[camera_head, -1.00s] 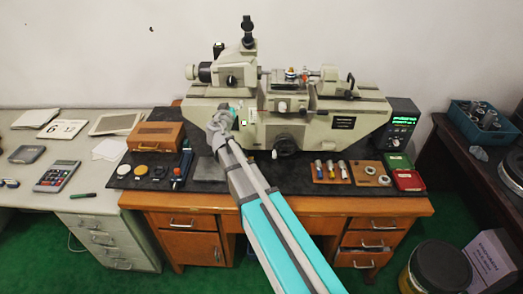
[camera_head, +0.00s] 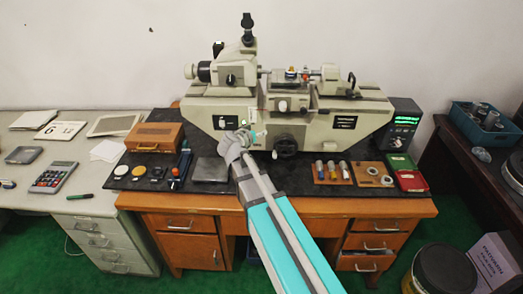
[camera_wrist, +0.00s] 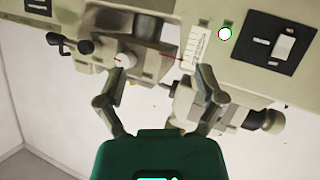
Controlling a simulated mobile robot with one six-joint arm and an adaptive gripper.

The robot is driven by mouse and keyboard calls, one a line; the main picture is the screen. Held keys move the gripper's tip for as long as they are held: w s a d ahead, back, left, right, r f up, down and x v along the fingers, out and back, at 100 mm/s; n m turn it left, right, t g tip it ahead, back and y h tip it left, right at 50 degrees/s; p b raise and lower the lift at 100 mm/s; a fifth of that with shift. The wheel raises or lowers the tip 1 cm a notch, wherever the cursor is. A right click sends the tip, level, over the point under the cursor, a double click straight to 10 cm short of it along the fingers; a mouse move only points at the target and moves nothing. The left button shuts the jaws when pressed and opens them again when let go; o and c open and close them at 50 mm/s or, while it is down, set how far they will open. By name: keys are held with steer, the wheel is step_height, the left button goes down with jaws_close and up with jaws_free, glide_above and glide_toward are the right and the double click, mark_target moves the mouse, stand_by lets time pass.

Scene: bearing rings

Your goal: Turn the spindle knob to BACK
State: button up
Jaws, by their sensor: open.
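The pale measuring machine (camera_head: 345,122) stands on the dark mat at the back of the desk. A small light knob (camera_head: 282,106) sits on its middle carriage; I cannot tell for certain that it is the spindle knob. A light round knob also shows in the wrist view (camera_wrist: 124,60), near the left fingertip. My gripper (camera_head: 258,137) is in front of the machine's lower front, left of the black handwheel (camera_head: 286,146). In the wrist view my gripper (camera_wrist: 153,65) is open, its two fingers spread with nothing between them. No BACK mark is readable.
A green light (camera_wrist: 225,34) and a black-framed rocker switch (camera_wrist: 284,46) lie right of the fingers in the wrist view. A wooden box (camera_head: 155,136) stands left on the mat, and a display unit (camera_head: 401,122) stands right.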

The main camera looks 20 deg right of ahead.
steer(key=shift+s+d+f+g+b, duration=0.2)
steer(key=shift+s+f+g, duration=0.15)
steer(key=shift+s+f, duration=0.3)
steer(key=shift+s+d+f+g+b, duration=0.15)
steer(key=shift+s+d+f+g, duration=0.2)
steer(key=shift+s+f, duration=0.35)
steer(key=shift+s+d+f+g+b, duration=0.15)
steer(key=shift+s+f+g, duration=0.3)
steer(key=shift+f, duration=0.3)
steer(key=shift+s, duration=0.1)
steer(key=s+a+f+n+g+y, duration=0.2)
steer(key=s+f+g+y, duration=0.2)
steer(key=s, duration=0.6)
steer(key=s+a+f+n+g+y, duration=0.2)
steer(key=s+a+f+g+y, duration=0.1)
steer(key=s, duration=0.6)
steer(key=shift+s+a+f+g+y, duration=0.2)
steer(key=shift+s+f+g+y, duration=0.15)
steer(key=shift+f+g+y, duration=0.3)
